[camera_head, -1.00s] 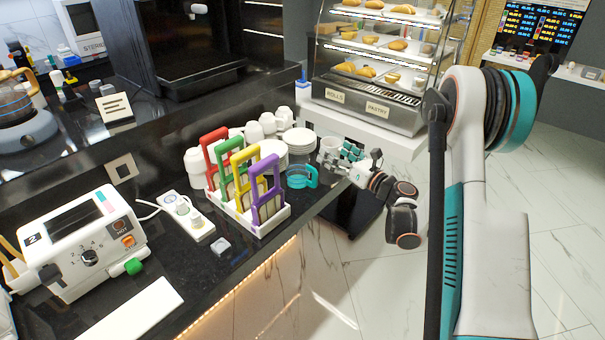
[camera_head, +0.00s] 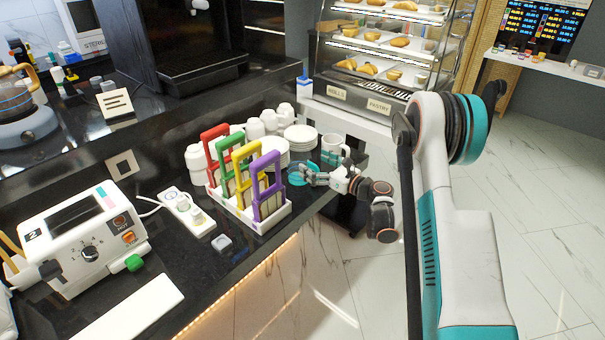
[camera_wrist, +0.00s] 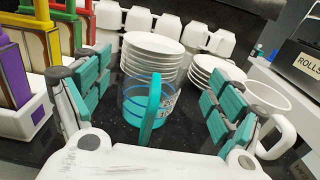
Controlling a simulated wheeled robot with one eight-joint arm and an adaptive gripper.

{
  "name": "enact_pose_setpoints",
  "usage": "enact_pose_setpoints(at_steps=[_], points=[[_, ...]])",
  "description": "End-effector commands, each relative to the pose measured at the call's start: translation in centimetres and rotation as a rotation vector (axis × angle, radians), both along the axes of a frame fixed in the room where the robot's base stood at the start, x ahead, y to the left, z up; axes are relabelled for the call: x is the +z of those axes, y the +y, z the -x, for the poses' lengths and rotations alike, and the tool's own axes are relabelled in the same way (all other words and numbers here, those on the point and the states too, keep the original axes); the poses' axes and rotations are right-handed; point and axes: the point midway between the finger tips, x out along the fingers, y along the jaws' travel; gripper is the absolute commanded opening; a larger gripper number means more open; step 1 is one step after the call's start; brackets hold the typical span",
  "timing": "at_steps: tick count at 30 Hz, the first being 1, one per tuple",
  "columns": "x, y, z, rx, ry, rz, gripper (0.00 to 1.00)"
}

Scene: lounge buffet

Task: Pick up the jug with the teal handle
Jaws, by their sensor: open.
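The jug with the teal handle (camera_wrist: 133,103) is a low clear vessel with teal bands standing on the black counter. In the wrist view its upright teal handle (camera_wrist: 152,108) faces me, between my open fingers. My gripper (camera_wrist: 155,112) is open and empty, with teal-padded fingers to either side of the jug. In the head view the jug (camera_head: 297,176) is partly hidden by my gripper (camera_head: 312,174), which comes in from the right.
Stacked white plates (camera_wrist: 153,50) stand right behind the jug, with white cups behind them. A white mug (camera_wrist: 266,100) is close to the right finger. A white rack (camera_head: 272,217) with coloured-handled frames stands at the left. The counter's front edge is near.

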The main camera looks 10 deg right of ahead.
Motion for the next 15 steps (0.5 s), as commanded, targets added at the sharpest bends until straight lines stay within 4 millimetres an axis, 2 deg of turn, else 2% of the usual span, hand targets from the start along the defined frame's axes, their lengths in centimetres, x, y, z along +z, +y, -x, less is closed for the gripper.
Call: enact_pose_setpoints(at_steps=[11, 15], points=[[-0.5, 2.9, -3.4, 0.002, 0.0, 0.0, 0.87], [-0.3, 3.2, -4.0, -0.001, 0.001, -0.001, 0.87]])
